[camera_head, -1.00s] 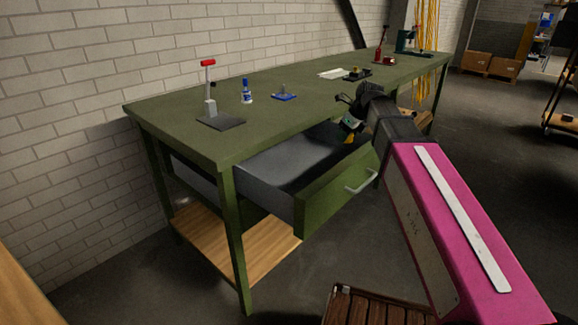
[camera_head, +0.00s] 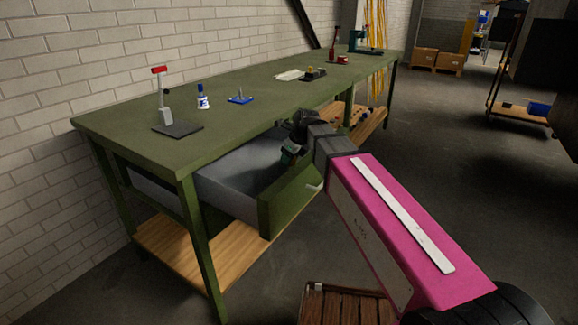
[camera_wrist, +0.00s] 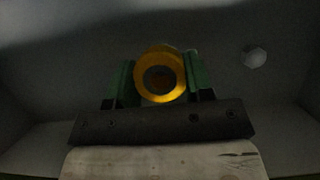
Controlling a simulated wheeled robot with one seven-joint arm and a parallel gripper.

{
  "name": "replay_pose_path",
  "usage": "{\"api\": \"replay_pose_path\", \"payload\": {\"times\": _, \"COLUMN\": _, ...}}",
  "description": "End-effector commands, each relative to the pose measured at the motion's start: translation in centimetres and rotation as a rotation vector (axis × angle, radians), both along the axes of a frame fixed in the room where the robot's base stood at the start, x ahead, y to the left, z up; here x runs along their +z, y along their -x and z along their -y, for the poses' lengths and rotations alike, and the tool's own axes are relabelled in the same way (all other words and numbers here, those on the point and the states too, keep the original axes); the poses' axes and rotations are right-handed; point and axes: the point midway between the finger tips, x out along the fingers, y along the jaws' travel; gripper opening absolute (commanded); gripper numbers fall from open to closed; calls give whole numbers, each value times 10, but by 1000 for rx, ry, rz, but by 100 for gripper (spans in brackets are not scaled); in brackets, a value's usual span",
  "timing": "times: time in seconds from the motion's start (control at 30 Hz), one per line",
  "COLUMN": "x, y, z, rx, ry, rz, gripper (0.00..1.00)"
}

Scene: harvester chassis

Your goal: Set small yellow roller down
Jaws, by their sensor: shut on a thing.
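The small yellow roller (camera_wrist: 178,88) shows end-on in the wrist view, with a dark hole in its middle. It sits between the two green fingers of my gripper (camera_wrist: 160,82), which is shut on it. In the head view my gripper (camera_head: 290,156) points down at the open drawer (camera_head: 230,185) of the green workbench, near the drawer's front. The roller is hidden in the head view. The wrist view shows dark grey drawer surfaces around the gripper. I cannot tell whether the roller touches the drawer floor.
The green drawer front (camera_head: 276,210) stands close to my arm. The bench top (camera_head: 150,150) holds a red-handled tool (camera_head: 163,98), a blue bottle (camera_head: 202,97) and a blue item (camera_head: 240,97). A pale round spot (camera_wrist: 255,57) shows in the wrist view. A wooden crate (camera_head: 340,303) stands in front.

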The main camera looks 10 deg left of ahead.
Motion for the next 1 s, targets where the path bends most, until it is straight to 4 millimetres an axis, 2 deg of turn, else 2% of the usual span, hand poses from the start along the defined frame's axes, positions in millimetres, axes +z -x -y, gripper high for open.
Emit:
{"api": "replay_pose_path", "payload": {"times": 0.2, "x": -28, "y": 0, "z": 0, "rx": -1, "ry": 0, "rz": -2, "gripper": 23}}
{"api": "replay_pose_path", "payload": {"times": 0.27, "x": -31, "y": 0, "z": 0, "rx": -1, "ry": 0, "rz": 0, "gripper": 23}}
{"api": "replay_pose_path", "payload": {"times": 0.57, "x": -33, "y": 0, "z": 0, "rx": -1, "ry": -1, "rz": 1, "gripper": 23}}
{"api": "replay_pose_path", "payload": {"times": 1.0, "x": -48, "y": 1, "z": 1, "rx": -1, "ry": 9, "rz": -5, "gripper": 23}}
